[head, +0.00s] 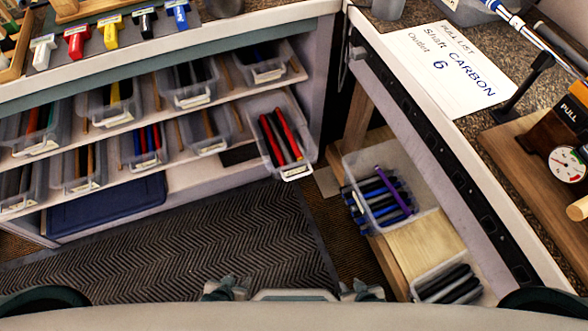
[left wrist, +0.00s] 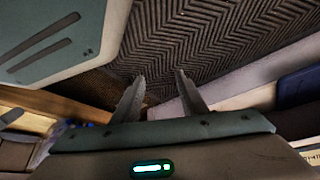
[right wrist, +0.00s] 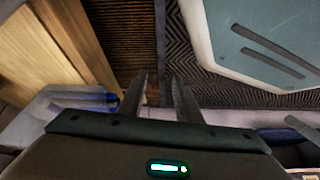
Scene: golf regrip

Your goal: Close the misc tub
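A clear tub (head: 291,172) with red and black grips sticks out from the middle shelf at its right end. The other tubs sit further back on the shelves. The tub labels are too small to read, so I cannot confirm which one is the misc tub. My left gripper (head: 228,284) is low in the head view, over the floor and apart from the tubs. Its fingers are apart and empty in the left wrist view (left wrist: 159,80). My right gripper (head: 361,287) is also low and empty, and its fingers are apart in the right wrist view (right wrist: 158,82).
A shelf unit (head: 200,172) with several tubs stands at the left. A counter (head: 405,50) with a pull list sheet (head: 452,68) is at the right. Below it, bins (head: 420,192) of blue and black grips sit on wood. The dark floor mat (head: 180,245) is clear.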

